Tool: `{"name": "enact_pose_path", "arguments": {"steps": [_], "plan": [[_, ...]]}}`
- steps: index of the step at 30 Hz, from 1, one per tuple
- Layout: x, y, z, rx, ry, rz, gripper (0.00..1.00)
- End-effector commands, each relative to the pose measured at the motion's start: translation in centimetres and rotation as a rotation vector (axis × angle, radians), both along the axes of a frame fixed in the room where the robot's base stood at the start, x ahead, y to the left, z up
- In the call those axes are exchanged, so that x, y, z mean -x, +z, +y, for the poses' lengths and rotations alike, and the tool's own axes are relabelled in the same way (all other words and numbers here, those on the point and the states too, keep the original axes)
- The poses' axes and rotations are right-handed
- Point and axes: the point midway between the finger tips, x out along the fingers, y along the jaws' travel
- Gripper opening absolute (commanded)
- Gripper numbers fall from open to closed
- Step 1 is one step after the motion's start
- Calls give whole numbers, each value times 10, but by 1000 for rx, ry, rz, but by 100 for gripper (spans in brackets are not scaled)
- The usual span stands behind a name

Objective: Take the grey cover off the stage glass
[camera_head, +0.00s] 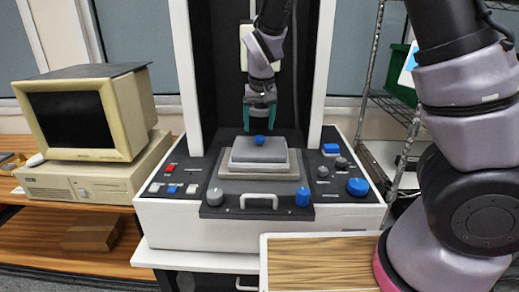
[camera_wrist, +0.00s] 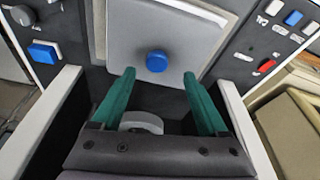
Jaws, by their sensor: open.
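The grey cover (camera_head: 262,152) is a square, stepped slab with a round blue knob (camera_head: 260,140) on top. It lies on the stage in the middle of the white machine; the stage glass cannot be seen under it. My gripper (camera_head: 260,112) is above the cover, pointing down, with its green fingers apart and nothing between them. In the wrist view the cover (camera_wrist: 125,45) fills the upper middle, and the blue knob (camera_wrist: 156,61) shows just beyond the open fingertips of my gripper (camera_wrist: 158,76).
White uprights (camera_head: 318,75) of the machine flank the stage. Its front panel has a white handle (camera_head: 258,201), a blue knob (camera_head: 358,187) and several buttons. An old computer (camera_head: 95,115) stands at left, a wire rack (camera_head: 385,105) at right. A wooden board (camera_head: 320,262) is in front.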

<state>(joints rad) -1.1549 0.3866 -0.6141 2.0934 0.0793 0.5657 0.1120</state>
Motion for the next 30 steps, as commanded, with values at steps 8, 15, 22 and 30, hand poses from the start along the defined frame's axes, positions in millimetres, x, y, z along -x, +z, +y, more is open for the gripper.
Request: {"name": "enact_pose_path", "arguments": {"steps": [8,15,22,30], "plan": [[-10,-39,-3,2,-2,3,77],[-13,-48,-2,0,0,0,77],[-12,-48,-2,0,0,0,35],[-12,-48,-2,0,0,0,0]]}}
